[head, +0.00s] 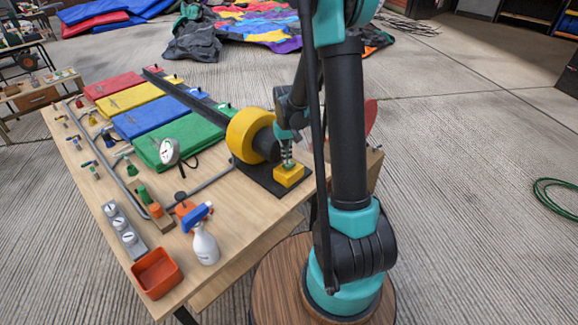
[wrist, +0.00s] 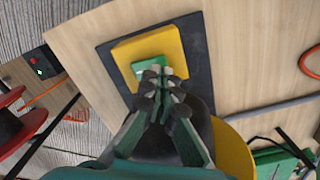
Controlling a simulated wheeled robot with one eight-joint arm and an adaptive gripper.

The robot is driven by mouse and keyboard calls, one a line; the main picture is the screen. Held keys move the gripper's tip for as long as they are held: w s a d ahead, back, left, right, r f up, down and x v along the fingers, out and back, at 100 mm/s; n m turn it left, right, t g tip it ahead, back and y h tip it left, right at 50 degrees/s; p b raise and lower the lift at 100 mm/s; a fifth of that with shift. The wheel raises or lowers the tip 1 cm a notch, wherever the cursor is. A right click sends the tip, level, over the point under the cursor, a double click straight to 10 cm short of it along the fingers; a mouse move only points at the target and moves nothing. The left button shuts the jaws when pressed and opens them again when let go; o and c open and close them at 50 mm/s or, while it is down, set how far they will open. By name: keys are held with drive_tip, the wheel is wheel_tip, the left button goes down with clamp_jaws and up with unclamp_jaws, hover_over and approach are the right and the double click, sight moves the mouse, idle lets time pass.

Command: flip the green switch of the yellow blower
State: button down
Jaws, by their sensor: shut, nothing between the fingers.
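The yellow blower (head: 248,135) stands on the wooden table near its right edge, on a dark base plate. Its yellow switch box (head: 289,175) sits at the front of that plate and shows close up in the wrist view (wrist: 172,45). The green switch (wrist: 147,67) is on top of the box, partly covered by my fingertips. My gripper (head: 287,160) is shut and empty, its tips (wrist: 160,72) over the green switch. They look at or very near its surface; I cannot tell whether they touch. The switch is hidden behind my gripper in the head view.
A spray bottle (head: 205,243), an orange tray (head: 157,272), a round gauge (head: 169,151) and coloured folded pads (head: 180,140) share the table. A grey pipe (head: 210,182) runs left of the blower. A red reel (wrist: 12,125) stands beyond the table edge.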

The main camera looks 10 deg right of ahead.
sight(287, 166)
drive_tip(key=shift+f, duration=1.1)
idle(1.1)
drive_tip(key=shift+r, duration=3.55)
drive_tip(key=shift+s+r, duration=0.1)
drive_tip(key=shift+s, duration=0.1)
drive_tip(key=s+d+r+t, duration=0.1)
drive_tip(key=s+d+t, duration=0.1)
drive_tip(key=s, duration=0.8)
drive_tip(key=s+d+r+m+t, duration=0.1)
drive_tip(key=s+d+t, duration=0.1)
drive_tip(key=s, duration=0.9)
drive_tip(key=shift+s, duration=0.25)
